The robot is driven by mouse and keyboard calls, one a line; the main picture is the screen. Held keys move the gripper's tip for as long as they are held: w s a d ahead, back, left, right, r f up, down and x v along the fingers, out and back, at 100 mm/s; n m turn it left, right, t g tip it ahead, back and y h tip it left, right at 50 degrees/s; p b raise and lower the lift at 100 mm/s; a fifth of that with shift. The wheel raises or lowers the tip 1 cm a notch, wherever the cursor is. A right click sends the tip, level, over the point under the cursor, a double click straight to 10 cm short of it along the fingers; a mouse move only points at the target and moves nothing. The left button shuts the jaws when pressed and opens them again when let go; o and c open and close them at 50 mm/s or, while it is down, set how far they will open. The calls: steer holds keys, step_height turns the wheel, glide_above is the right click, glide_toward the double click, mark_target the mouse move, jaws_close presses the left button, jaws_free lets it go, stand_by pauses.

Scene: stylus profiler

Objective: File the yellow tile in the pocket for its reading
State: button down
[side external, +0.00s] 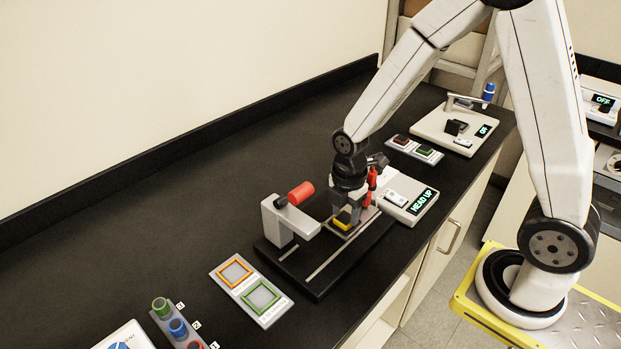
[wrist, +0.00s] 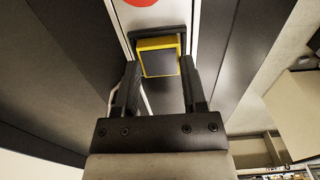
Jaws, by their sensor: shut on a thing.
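The yellow tile (side external: 342,223), with a dark grey face, is at the stage of the profiler on its black base (side external: 318,285). In the wrist view the yellow tile (wrist: 160,57) lies between my fingertips. My gripper (side external: 348,212) points down and is shut on the tile; it also shows in the wrist view (wrist: 160,72). I cannot tell whether the tile touches the stage. The profiler's display (side external: 423,202) reads "HEAD UP". A white plate left of the profiler holds an orange-framed pocket (side external: 235,271) and a green-framed pocket (side external: 262,297); both look empty. Their labels are too small to read.
A grey bracket (side external: 278,222) with a red cylinder (side external: 301,193) stands left of my gripper. Numbered coloured knobs (side external: 177,327) are at the front left. A second two-pocket plate (side external: 414,150) and another instrument (side external: 450,128) are behind. The back-left counter is clear.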

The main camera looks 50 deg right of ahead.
mark_target(345, 218)
steer(key=shift+r, duration=2.95)
steer(key=shift+r, duration=0.15)
steer(key=shift+r, duration=0.25)
step_height(345, 218, up, 17)
steer(key=w+a+n, duration=0.1)
steer(key=a+n, duration=1.7)
steer(key=a, duration=0.5)
step_height(345, 218, down, 20)
steer(key=shift+a, duration=0.25)
steer(key=shift+f, duration=0.1)
